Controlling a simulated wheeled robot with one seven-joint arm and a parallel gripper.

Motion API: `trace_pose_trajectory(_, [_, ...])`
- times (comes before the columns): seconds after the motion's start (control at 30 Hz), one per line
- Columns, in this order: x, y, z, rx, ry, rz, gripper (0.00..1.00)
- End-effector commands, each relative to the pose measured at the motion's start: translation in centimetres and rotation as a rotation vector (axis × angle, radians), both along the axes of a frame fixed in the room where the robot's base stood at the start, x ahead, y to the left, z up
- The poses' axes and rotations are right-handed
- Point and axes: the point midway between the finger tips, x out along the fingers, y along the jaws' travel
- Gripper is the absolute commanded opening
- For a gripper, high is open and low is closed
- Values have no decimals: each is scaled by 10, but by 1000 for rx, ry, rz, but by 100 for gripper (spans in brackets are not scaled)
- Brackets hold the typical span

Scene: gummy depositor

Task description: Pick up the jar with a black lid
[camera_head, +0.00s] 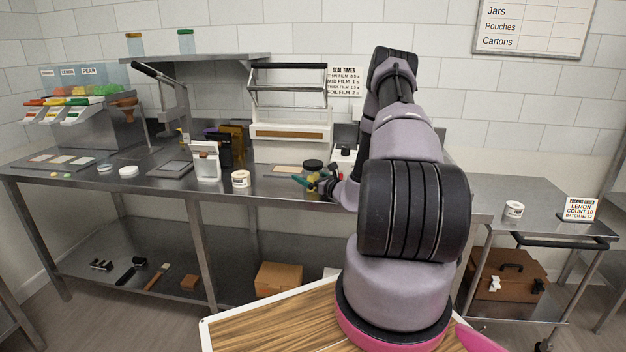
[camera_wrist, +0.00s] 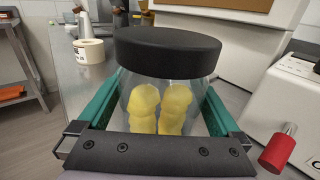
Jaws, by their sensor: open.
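The jar with a black lid (camera_wrist: 168,52) stands upright, filling the middle of the wrist view. It is clear and holds yellow gummy pieces. In the head view its black lid (camera_head: 313,164) shows on the steel table; its body is partly hidden by my gripper (camera_head: 312,181). My gripper (camera_wrist: 163,100) is open, with one teal finger on each side of the jar. The jar is between the fingers; I cannot tell whether either one touches it.
A labelled white roll (camera_head: 240,179) stands left of the jar. A white machine with a red-handled lever (camera_wrist: 278,148) is close on the right in the wrist view. A sealer frame (camera_head: 290,132) stands behind. Two other jars (camera_head: 186,42) (camera_head: 135,44) are on the upper shelf.

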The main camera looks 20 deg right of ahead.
Motion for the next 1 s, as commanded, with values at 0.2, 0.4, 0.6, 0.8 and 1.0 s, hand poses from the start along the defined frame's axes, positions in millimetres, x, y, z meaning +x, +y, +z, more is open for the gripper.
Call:
trace_pose_trajectory(0.2, [0, 0, 0, 0, 0, -1, 81])
trace_pose_trajectory(0.4, [0, -1, 0, -1, 0, -1, 31])
trace_pose_trajectory(0.6, [0, -1, 2, -1, -1, -1, 31])
trace_pose_trajectory(0.8, [0, -1, 21, -3, -4, -1, 31])
trace_pose_trajectory(1.0, [0, -1, 62, -4, -4, 0, 31])
